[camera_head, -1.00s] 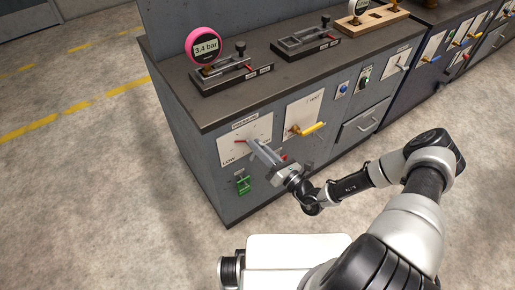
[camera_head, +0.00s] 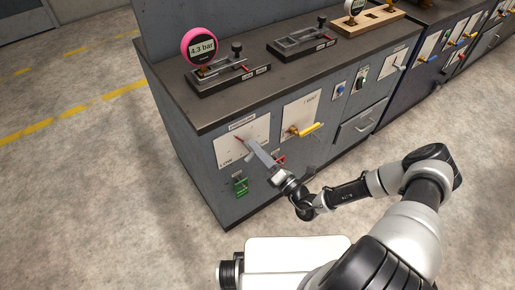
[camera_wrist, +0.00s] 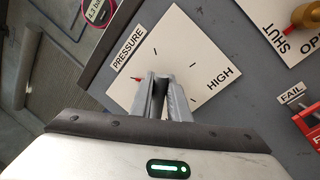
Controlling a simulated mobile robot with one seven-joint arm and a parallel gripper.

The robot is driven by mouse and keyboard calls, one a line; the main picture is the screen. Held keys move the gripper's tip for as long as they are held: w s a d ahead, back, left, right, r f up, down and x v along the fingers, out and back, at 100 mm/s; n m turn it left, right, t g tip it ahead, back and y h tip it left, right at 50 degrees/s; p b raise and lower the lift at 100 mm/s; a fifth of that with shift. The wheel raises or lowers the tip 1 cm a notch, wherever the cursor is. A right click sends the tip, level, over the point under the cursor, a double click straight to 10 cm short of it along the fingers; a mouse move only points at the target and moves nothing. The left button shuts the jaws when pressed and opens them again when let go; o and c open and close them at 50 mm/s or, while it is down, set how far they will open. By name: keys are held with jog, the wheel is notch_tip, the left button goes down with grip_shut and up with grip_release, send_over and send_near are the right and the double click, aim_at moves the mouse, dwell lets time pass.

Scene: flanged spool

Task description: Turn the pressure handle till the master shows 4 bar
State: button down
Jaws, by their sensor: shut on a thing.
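The master gauge (camera_head: 199,47) has a pink rim, stands at the left end of the bench top and reads 4.3 bar. It also shows at the top of the wrist view (camera_wrist: 97,12). The white PRESSURE plate (camera_head: 228,150) is on the cabinet front, marked LOW and HIGH. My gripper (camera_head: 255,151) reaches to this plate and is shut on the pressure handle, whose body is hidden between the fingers. The handle's red tip (camera_wrist: 137,79) sticks out left of the fingers in the wrist view.
A yellow lever (camera_head: 305,130) sticks out on the SHUT/OPEN plate just right of my gripper. Open floor lies left of the cabinet.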

jog(key=shift+f, duration=0.1)
jog(key=c, duration=1.7)
grip_release()
jog(key=v, duration=1.7)
jog(key=shift+s+d+p, duration=0.1)
jog(key=shift+s+p, duration=0.15)
jog(key=shift+p, duration=0.15)
